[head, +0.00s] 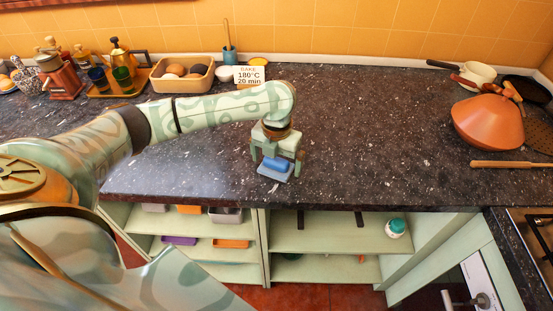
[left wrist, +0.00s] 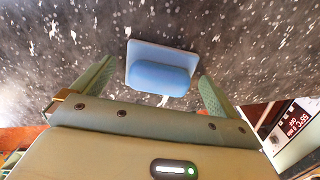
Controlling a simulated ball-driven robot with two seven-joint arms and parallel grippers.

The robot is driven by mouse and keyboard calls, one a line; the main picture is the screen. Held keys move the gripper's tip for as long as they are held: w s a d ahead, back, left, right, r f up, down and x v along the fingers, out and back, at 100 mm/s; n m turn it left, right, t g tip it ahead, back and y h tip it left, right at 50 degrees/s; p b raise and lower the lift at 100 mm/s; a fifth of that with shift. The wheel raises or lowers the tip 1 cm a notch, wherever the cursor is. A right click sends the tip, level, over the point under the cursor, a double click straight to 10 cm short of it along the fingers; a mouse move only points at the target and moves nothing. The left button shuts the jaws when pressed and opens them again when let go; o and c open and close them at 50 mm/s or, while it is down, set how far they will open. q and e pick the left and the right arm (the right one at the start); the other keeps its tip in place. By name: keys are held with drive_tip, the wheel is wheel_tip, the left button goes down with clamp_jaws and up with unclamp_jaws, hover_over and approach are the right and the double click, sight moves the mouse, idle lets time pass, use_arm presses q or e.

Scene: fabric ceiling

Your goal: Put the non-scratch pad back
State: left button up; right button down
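The non-scratch pad looks like a blue block on a paler blue base (head: 276,168). It lies on the dark speckled countertop (head: 350,140) near its front edge. In the left wrist view the pad (left wrist: 160,72) sits centred just ahead of my gripper. My left gripper (head: 277,158) is open over the pad, pointing down, one finger to each side. In the left wrist view the fingers (left wrist: 158,76) show small gaps to the pad on both sides. My right gripper is in neither view.
Open shelves (head: 330,235) below the counter hold a teal-and-white jar (head: 395,227) and several small bins. An orange tagine lid (head: 488,122) and rolling pin (head: 510,164) are at right. An egg tray (head: 182,75) and sign (head: 249,75) stand behind. The counter's middle is clear.

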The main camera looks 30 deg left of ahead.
sight(277, 160)
use_arm(q)
wheel_tip(277, 160, up, 12)
drive_tip(key=p, duration=0.5)
drive_tip(key=shift+r, duration=0.15)
drive_tip(key=shift+d, duration=0.15)
